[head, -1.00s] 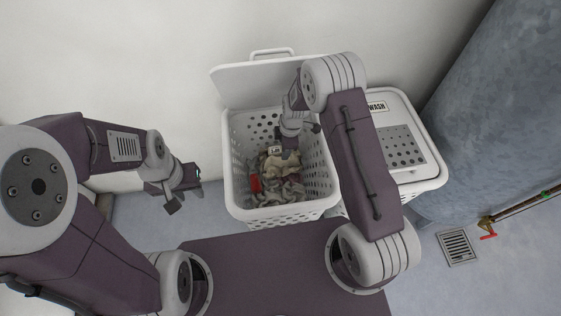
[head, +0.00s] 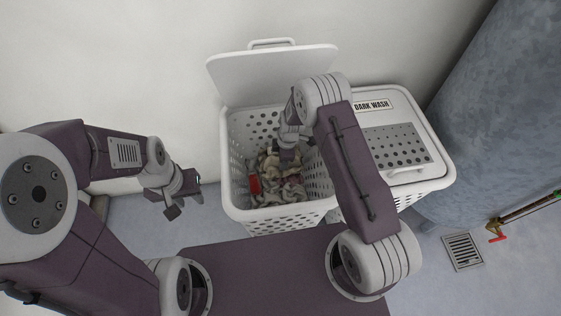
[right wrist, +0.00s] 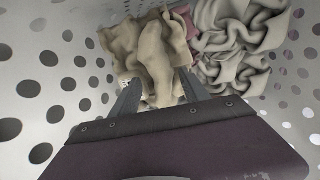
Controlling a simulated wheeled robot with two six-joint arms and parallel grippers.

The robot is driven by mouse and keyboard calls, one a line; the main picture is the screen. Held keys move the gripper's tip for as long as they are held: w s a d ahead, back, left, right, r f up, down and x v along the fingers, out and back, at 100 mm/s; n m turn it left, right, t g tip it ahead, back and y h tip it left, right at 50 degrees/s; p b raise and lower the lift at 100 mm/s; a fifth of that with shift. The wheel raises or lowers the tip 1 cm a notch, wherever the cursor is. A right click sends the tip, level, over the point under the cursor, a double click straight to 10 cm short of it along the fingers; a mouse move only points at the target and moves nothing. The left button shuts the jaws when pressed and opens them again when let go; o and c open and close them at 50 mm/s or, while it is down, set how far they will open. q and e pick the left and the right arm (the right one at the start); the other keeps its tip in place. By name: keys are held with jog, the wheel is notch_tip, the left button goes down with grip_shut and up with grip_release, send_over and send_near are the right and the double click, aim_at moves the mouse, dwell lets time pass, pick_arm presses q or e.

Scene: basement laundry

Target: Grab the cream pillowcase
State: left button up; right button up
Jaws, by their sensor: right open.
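The cream pillowcase (right wrist: 150,48) is a crumpled, pale cream cloth inside the open white basket (head: 232,190). In the head view, cream cloth (head: 267,163) shows among the pile, partly hidden by my right arm. My right gripper (right wrist: 160,82) is down inside the basket with its jaws open. Its two fingers stand on either side of a fold of the cream cloth; I cannot tell whether they touch it. In the head view the right gripper (head: 288,156) is small and partly lost against the laundry. My left gripper (head: 186,200) is open and empty, left of the basket.
A grey-white wrinkled cloth (right wrist: 240,45) and a bit of pink cloth (right wrist: 205,40) lie beside the cream one. A red item (head: 254,185) lies at the basket's left side. A closed hamper labelled DARK WASH (head: 400,150) stands right of the basket. Perforated walls enclose the right gripper.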

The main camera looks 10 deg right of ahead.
jog(key=shift+f+b, duration=0.3)
dwell(0.4)
grip_shut()
